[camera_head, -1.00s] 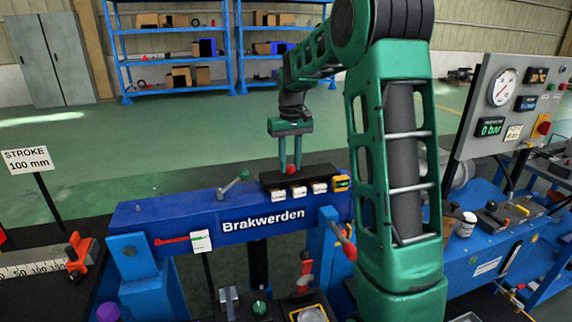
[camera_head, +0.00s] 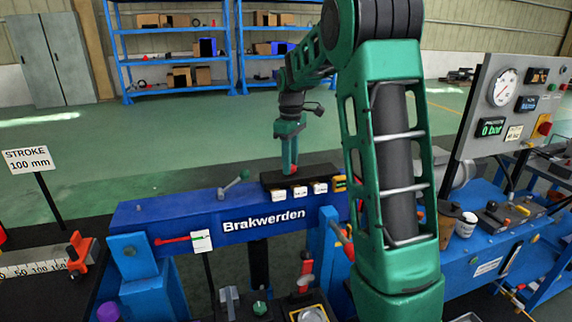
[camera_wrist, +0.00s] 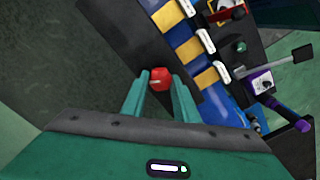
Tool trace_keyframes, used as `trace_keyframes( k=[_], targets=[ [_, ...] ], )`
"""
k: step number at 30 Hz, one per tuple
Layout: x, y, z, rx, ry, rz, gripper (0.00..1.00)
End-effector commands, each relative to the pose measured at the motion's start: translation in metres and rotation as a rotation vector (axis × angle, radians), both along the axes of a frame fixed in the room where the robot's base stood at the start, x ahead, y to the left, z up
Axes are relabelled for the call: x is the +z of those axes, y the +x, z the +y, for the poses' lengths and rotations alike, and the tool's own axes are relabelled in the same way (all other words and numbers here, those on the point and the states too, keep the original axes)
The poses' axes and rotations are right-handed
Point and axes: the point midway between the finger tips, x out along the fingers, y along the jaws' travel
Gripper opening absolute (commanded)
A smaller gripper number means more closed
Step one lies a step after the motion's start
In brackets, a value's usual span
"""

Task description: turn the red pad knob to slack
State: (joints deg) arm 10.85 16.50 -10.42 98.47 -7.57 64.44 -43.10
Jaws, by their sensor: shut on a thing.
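The red pad knob (camera_wrist: 160,77) shows in the wrist view between the tips of my two green fingers, with a pale mark on its top. My gripper (camera_wrist: 160,90) is shut on it. In the head view my gripper (camera_head: 289,165) points straight down at the black block (camera_head: 322,171) on top of the blue Brakwerden beam (camera_head: 180,212). There the gripper is seen nearly edge-on, and its fingers mostly hide the knob.
White labels (camera_head: 299,192) line the block's front. A gauge panel (camera_head: 507,100) reading 0 bar is at right. Open floor lies behind the beam.

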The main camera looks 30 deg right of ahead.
Motion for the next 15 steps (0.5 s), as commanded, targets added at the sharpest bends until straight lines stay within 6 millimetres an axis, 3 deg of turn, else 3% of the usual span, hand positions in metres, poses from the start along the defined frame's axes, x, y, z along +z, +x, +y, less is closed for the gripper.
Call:
trace_keyframes(
  k=[15],
  targets=[
    [0.0009,0.0025,-0.0019,0.034,-0.004,-0.008,0.05]
  ],
)
